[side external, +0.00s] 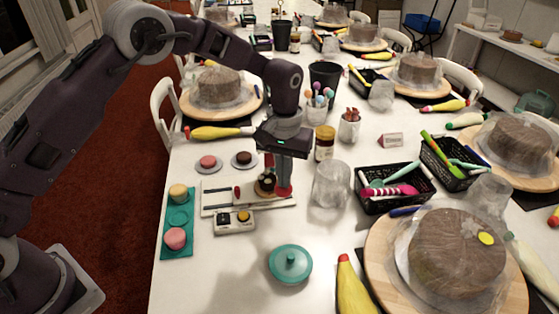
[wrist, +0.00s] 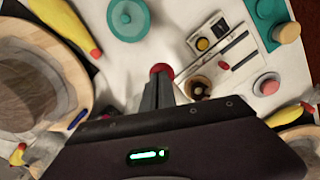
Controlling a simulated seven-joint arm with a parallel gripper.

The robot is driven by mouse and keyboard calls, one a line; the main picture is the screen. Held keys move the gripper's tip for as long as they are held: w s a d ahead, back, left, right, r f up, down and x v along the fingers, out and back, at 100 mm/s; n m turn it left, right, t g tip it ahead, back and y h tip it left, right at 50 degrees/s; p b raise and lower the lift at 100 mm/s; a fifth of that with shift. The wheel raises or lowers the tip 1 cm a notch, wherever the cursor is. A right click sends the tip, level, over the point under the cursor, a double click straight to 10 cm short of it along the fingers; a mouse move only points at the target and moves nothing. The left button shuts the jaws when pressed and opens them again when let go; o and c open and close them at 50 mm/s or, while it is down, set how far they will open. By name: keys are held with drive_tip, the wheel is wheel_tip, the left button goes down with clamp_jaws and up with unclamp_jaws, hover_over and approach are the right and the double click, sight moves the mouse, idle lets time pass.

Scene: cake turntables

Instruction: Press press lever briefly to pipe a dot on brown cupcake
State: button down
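A white piping stand with dark slots and a small red knob (side external: 237,191) stands at the middle of the table; its slotted base (wrist: 238,48) shows in the wrist view. A brown cupcake (side external: 266,184) sits on it, beside my gripper, and shows in the wrist view (wrist: 197,88). A red ball-shaped piece (wrist: 161,69), probably the press lever's end, lies at my fingertips. My gripper (wrist: 160,84) points down with its fingers close together and appears shut; whether they touch the red piece I cannot tell. A red upright part (side external: 284,186) shows below the gripper.
A button box (side external: 235,221) stands in front of the stand. A teal tray (side external: 177,218) holds small cakes at left. A pink cupcake (side external: 208,162) and another brown cupcake (side external: 243,158) lie behind. A clear cup (side external: 330,184) and jar (side external: 324,143) stand close on the right.

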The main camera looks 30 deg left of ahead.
drive_tip(key=shift+f, duration=1.2)
wheel_tip(320, 180, up, 9)
drive_tip(key=shift+f, duration=0.1)
drive_tip(key=s+a+r+t, duration=0.1)
drive_tip(key=s+a+r, duration=0.1)
drive_tip(key=s+r, duration=0.3)
drive_tip(key=s+a+r+m+t, duration=0.1)
drive_tip(key=s+a+r, duration=0.2)
drive_tip(key=s+r, duration=0.25)
drive_tip(key=s+a+r+t, duration=0.1)
drive_tip(key=s+a+r, duration=0.1)
drive_tip(key=s+r, duration=0.3)
drive_tip(key=s+a+f+m+t, duration=0.2)
drive_tip(key=s+a, duration=0.1)
drive_tip(key=s, duration=1.4)
drive_tip(key=shift+s+a+t, duration=0.2)
drive_tip(key=shift+t, duration=0.1)
